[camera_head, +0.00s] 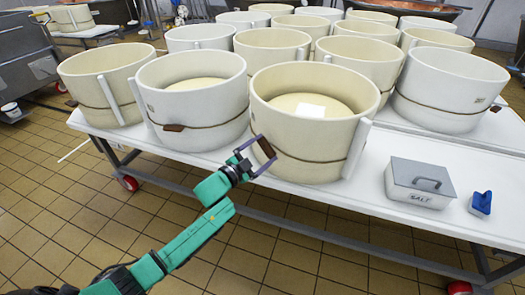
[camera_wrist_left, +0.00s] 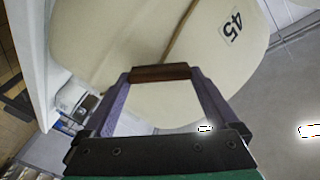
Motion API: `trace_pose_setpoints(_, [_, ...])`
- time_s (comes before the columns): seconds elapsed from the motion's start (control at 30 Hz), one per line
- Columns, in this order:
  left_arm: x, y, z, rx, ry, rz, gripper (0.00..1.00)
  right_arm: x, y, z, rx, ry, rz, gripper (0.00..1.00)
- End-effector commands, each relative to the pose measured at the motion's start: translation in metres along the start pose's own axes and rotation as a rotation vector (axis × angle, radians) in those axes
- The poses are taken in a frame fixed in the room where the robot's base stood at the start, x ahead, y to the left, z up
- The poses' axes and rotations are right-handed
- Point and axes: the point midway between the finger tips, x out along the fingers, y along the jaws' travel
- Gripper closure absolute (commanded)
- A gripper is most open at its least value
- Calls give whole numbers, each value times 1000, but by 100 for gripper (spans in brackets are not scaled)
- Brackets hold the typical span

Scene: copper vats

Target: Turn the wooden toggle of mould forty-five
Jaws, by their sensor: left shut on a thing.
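Mould forty-five (camera_head: 314,120) is the cream round mould at the front of the table, with pale contents inside. In the left wrist view the mould (camera_wrist_left: 110,35) shows a "45" label and a cord running across its wall. Its brown wooden toggle (camera_wrist_left: 160,73) lies between the fingertips of my left gripper (camera_wrist_left: 160,76), which is shut on it. In the head view the toggle (camera_head: 265,147) sits at the cord on the mould's front left, tilted, with my left gripper (camera_head: 254,155) around it. My right gripper is not in view.
A grey salt box (camera_head: 419,182) and a blue brush (camera_head: 481,203) lie to the right on the white table (camera_head: 350,200). Several more moulds stand behind.

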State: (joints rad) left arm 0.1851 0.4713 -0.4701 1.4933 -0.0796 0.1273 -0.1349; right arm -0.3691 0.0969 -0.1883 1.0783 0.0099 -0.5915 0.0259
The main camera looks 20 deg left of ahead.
Motion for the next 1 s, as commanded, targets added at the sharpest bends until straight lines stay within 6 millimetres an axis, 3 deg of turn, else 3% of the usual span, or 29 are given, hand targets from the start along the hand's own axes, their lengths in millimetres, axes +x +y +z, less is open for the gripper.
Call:
trace_pose_setpoints(0.27, [0,4,3,261,-3,2,62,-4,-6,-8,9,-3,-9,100])
trace_pose_setpoints(0.6, [0,6,4,573,-3,3,62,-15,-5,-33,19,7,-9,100])
trace_pose_setpoints(1.0, [0,5,4,816,-3,2,62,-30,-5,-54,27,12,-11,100])
